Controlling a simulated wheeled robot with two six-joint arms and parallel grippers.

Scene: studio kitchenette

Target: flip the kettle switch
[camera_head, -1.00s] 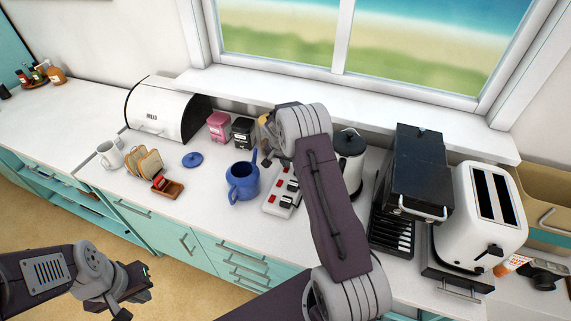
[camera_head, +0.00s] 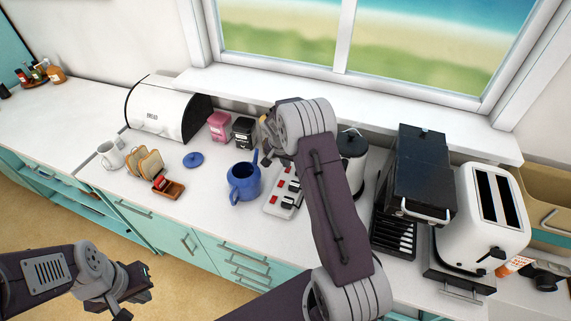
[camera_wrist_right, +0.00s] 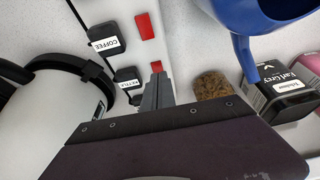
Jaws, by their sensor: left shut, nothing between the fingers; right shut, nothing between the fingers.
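A white power strip (camera_head: 283,192) with red switches and black plugs lies on the counter, partly behind my right arm. In the right wrist view, one plug is labelled COFFEE (camera_wrist_right: 104,42) and another KETTLE (camera_wrist_right: 126,83). A red switch (camera_wrist_right: 156,66) is beside the KETTLE plug, partly covered by my right gripper (camera_wrist_right: 157,84). That gripper is shut and empty, its tips at this switch; contact is unclear. The white kettle with a black lid (camera_head: 350,146) stands behind my arm. My left gripper (camera_head: 140,279) is shut and empty, low at the left.
A blue pot (camera_head: 244,184) stands left of the strip, close to my right gripper. A cork-topped jar (camera_wrist_right: 211,86) and a black tea tin (camera_head: 243,131) are near. A black rack (camera_head: 390,222) and white toaster (camera_head: 488,215) are right of my arm.

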